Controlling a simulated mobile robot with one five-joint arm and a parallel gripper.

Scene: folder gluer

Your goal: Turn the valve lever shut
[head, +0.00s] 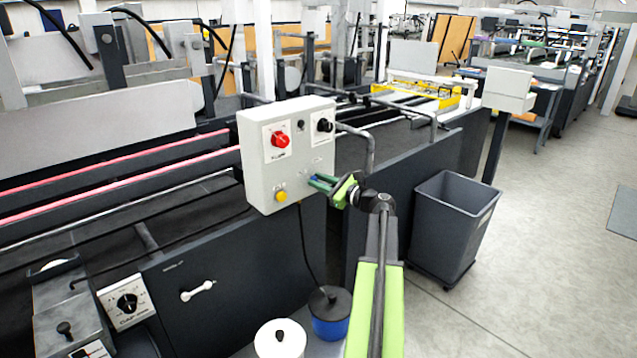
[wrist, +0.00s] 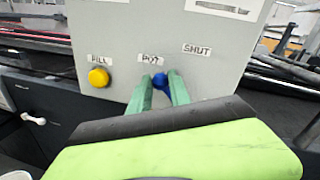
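The valve lever (wrist: 161,83) is a small blue part low on the light grey control box (head: 296,137). It sits under the label POT, and the label SHUT is to its upper right. My gripper (head: 319,182) reaches the lower right of the box. In the wrist view its two green fingers (wrist: 161,88) stand apart, one on each side of the blue lever. I cannot tell whether they press on it. The fingers hide part of the lever. In the head view only a bit of blue shows by the fingertips.
A yellow button (wrist: 98,79) labelled FILL is left of the lever. The box also carries a red knob (head: 280,140) and a black knob (head: 324,125). A grey bin (head: 455,225) stands on the floor at right. Blue (head: 329,325) and white (head: 280,345) pots stand below.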

